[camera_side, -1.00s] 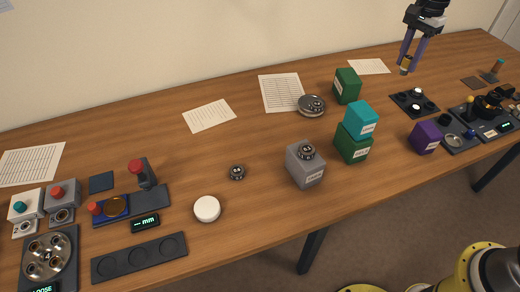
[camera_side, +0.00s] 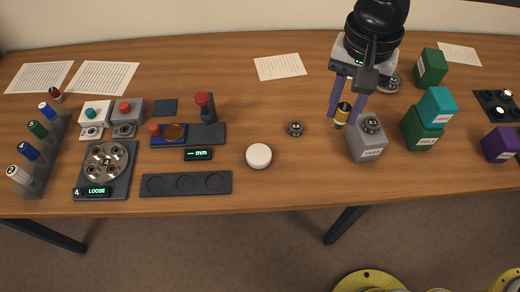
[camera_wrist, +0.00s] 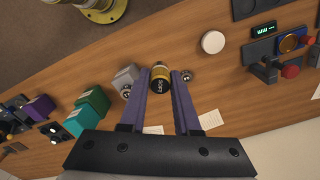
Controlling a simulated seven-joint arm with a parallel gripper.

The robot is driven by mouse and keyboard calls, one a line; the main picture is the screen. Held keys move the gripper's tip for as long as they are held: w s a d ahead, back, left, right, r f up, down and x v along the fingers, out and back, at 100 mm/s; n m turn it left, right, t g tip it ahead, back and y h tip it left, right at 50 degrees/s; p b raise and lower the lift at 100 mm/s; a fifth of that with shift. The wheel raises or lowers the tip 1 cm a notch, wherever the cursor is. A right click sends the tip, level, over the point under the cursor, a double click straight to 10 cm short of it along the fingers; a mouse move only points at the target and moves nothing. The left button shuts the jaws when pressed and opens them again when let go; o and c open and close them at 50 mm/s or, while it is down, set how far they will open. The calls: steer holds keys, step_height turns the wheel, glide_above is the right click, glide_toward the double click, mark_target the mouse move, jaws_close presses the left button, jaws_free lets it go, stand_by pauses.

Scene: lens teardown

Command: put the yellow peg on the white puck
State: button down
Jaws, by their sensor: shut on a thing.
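The yellow peg (camera_side: 342,114), with a dark band, is held between the two purple fingers of my gripper (camera_side: 346,107). It also shows between the fingertips in the wrist view (camera_wrist: 160,84). It hangs roughly upright beside the grey box, over the table; its exact height is hard to tell. The white puck (camera_side: 258,156) lies flat on the table, to the left of the peg in the side view, with nothing on it. In the wrist view the puck (camera_wrist: 213,42) is up and right of the peg, apart from it.
A small metal weight (camera_side: 295,128) lies between puck and peg. The grey box (camera_side: 368,150) with a weight on top stands close to my gripper's right. Green (camera_side: 418,136) and teal (camera_side: 437,105) boxes are farther right. A dark three-recess tray (camera_side: 186,183) lies left of the puck.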

steer(key=s+a+n, duration=0.1)
steer(key=s+a, duration=0.2)
glide_above(259, 154)
step_height(259, 154, down, 15)
steer(key=shift+s+d+r, duration=0.1)
steer(key=shift+s+r, duration=0.05)
steer(key=shift+r, duration=0.05)
steer(key=shift+f, duration=1.75)
steer(key=c, duration=0.6)
jaws_free()
steer(key=shift+f, duration=0.1)
